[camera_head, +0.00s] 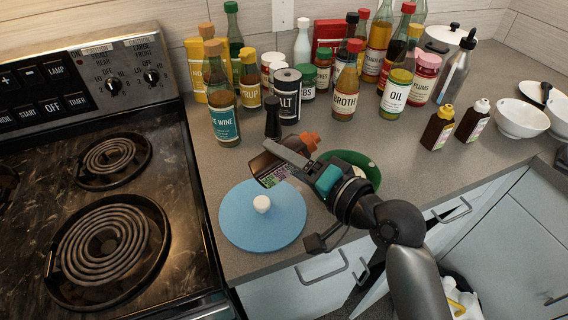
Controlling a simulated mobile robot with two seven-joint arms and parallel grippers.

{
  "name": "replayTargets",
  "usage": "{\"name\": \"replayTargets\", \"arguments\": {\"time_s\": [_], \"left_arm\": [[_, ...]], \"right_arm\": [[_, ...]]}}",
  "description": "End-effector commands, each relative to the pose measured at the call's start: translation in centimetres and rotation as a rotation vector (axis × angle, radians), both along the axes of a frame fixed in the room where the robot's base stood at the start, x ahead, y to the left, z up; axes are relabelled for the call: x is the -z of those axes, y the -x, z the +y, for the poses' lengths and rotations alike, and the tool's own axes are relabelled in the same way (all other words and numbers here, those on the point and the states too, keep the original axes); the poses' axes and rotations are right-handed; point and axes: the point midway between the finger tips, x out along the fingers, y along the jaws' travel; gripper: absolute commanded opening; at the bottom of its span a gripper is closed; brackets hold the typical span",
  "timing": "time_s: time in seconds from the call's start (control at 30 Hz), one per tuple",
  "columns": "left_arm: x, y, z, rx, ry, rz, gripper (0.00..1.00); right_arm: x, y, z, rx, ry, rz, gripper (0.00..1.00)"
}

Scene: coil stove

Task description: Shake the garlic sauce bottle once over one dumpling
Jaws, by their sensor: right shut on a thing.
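My right gripper (284,160) comes in from the lower right and is shut on a dark bottle (266,170) with an orange cap (309,140), which I take as the garlic sauce bottle. Its label shows purple and green, but I cannot read it. The bottle is tilted over, its cap toward the upper right, and the gripper hides part of it. One white dumpling (262,204) sits on a round blue plate (240,232) on the counter, below the held bottle in the picture. My left gripper is not in view.
A green bowl (368,164) stands partly behind my right gripper. Several sauce bottles and jars, including a broth bottle (345,98), crowd the back. Two small dark bottles (437,130) stand at right near white bowls (520,119). A coil stove (180,265) is at left.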

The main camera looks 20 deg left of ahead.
Motion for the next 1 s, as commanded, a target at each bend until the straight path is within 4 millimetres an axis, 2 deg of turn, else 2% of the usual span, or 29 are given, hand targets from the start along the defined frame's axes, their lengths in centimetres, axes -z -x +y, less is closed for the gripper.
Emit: {"name": "replayTargets", "arguments": {"time_s": [0.1, 0.7, 1.0], "left_arm": [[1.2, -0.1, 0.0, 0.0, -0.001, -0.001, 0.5], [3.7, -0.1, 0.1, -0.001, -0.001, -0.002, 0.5], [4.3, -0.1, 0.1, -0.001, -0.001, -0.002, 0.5]], "right_arm": [[0.2, 0.0, 0.0, 0.0, -0.056, 0.037, 0.0], [-0.8, -2.5, -3.3, 0.001, -0.624, 0.468, 0.0], [-1.4, -3.5, -4.6, 0.0, -0.86, 0.645, 0.0]]}}
